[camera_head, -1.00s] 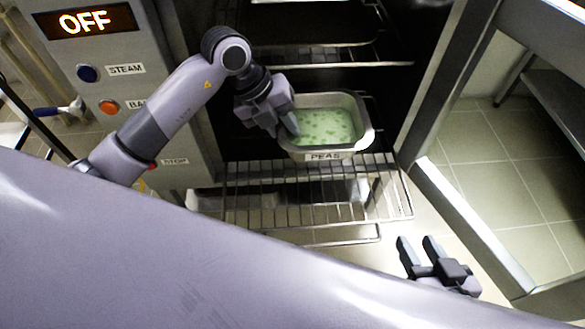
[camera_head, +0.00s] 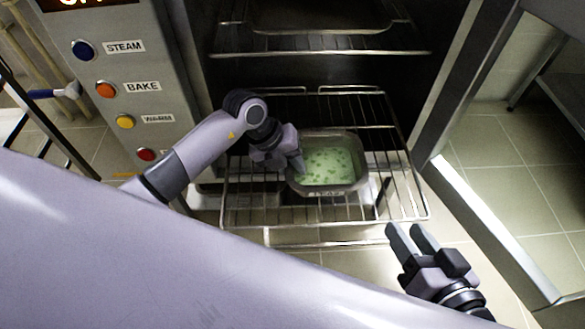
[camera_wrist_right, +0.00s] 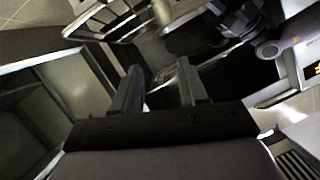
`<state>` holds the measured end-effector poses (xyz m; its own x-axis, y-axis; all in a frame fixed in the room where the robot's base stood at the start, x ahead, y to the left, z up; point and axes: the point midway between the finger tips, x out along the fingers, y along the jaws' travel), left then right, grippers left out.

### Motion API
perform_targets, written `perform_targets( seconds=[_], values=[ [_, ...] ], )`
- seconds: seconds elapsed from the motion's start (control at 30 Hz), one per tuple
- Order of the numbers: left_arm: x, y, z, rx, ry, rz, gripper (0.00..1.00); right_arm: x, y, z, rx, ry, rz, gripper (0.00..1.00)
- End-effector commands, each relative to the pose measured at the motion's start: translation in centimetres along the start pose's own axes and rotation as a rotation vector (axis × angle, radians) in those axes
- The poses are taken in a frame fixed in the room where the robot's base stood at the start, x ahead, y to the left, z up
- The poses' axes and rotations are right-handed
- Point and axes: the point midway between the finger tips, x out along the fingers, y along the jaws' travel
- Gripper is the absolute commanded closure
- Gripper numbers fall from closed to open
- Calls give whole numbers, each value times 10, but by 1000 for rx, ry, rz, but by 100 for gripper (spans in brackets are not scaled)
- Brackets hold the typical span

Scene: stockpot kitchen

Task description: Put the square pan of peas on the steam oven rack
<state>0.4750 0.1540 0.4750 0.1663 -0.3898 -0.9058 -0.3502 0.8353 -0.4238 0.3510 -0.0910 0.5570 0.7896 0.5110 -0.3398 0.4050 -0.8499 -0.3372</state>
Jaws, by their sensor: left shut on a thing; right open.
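My left gripper (camera_head: 298,165) is shut on the pan's left rim. My right gripper (camera_head: 411,236) is open and empty, near the rack's front right corner. It also shows in the right wrist view (camera_wrist_right: 158,85), its two fingers apart.
The control panel (camera_head: 125,75) with several coloured buttons stands left of the oven opening. A higher rack (camera_head: 320,52) holds a dark tray (camera_head: 320,18). The open oven door (camera_head: 470,210) is on the right. Tiled floor (camera_head: 510,180) shows beyond it.

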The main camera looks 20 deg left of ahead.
Motion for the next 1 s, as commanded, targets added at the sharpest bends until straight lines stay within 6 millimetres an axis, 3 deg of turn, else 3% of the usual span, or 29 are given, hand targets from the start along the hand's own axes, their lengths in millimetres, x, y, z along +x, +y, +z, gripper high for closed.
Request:
perform_targets(
  seconds=[0.33,0.37,0.4,0.43,0.77,0.93,1.0],
  values=[
    [0,-2,1,2,-4,-7,100,0,-1,0,1,2,-2,57],
    [2,0,0,0,-1,-1,67,0,-1,-1,1,2,-2,57],
    [2,0,0,0,-1,-1,54,0,-1,-1,1,2,-2,57],
    [2,0,0,0,-1,-1,51,0,-1,-1,1,2,-2,57],
    [-2,0,1,1,-2,-1,51,0,-1,-3,1,3,-2,57],
    [-27,-1,1,1,-4,-1,51,-5,0,-11,-27,1,22,57],
    [-43,-2,1,1,-5,0,51,-10,8,-3,-42,-27,56,57]
  ],
)
